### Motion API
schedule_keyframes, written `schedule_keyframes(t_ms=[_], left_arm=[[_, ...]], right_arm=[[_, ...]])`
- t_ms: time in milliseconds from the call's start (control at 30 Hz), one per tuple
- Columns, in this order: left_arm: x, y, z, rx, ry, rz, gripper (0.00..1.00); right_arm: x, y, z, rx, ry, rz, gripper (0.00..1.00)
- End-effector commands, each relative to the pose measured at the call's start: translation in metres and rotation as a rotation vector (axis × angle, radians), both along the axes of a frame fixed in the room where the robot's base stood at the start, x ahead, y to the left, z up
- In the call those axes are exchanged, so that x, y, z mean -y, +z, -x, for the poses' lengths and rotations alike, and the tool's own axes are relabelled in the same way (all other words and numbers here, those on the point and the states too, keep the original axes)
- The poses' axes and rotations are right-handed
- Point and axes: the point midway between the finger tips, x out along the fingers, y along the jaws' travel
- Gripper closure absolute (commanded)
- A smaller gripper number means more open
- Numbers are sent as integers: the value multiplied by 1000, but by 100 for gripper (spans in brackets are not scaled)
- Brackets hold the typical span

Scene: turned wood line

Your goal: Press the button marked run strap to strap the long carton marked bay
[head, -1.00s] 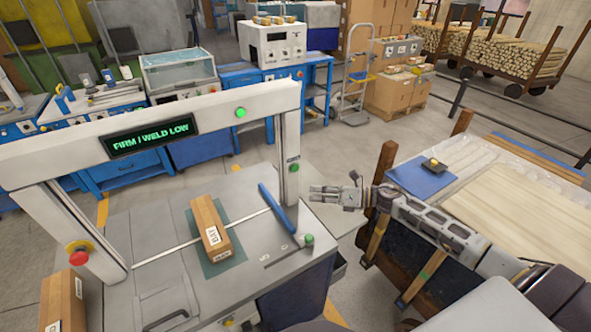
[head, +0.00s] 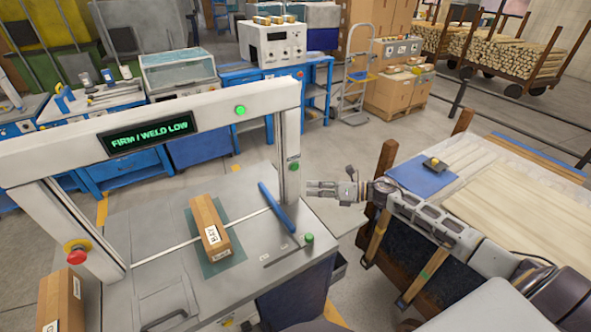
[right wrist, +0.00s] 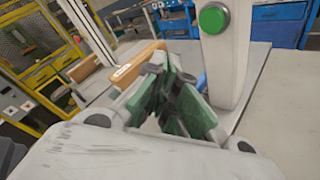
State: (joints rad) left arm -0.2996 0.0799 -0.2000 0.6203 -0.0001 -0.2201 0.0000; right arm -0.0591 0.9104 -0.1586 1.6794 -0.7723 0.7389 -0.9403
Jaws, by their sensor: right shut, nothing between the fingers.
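The long carton marked bay (head: 209,228) lies on a green mat on the strapping machine's top (head: 165,225), across the strap line under the arch. A green button (head: 294,166) is on the arch's right post; it shows large in the right wrist view (right wrist: 213,18). Its label is too small to read. My right gripper (head: 309,188) is shut and empty, just right of that post and a little below the button, apart from it. Its green-padded fingers (right wrist: 175,100) also show in the right wrist view. My left gripper is out of view.
The arch display (head: 150,135) reads "FIRM / WELD LOW", with a green light (head: 240,112) beside it. A red stop button (head: 77,254) is on the left post. A green knob (head: 309,238) and blue bar (head: 277,208) are near the right edge. Another carton (head: 62,300) stands lower left.

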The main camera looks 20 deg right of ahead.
Motion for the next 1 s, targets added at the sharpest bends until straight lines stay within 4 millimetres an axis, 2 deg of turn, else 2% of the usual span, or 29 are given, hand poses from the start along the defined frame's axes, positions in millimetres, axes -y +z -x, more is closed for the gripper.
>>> schedule_keyframes(t_ms=[1000], left_arm=[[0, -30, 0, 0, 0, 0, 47]], right_arm=[[-8, -1, -60, 2, 0, 1, 100]])
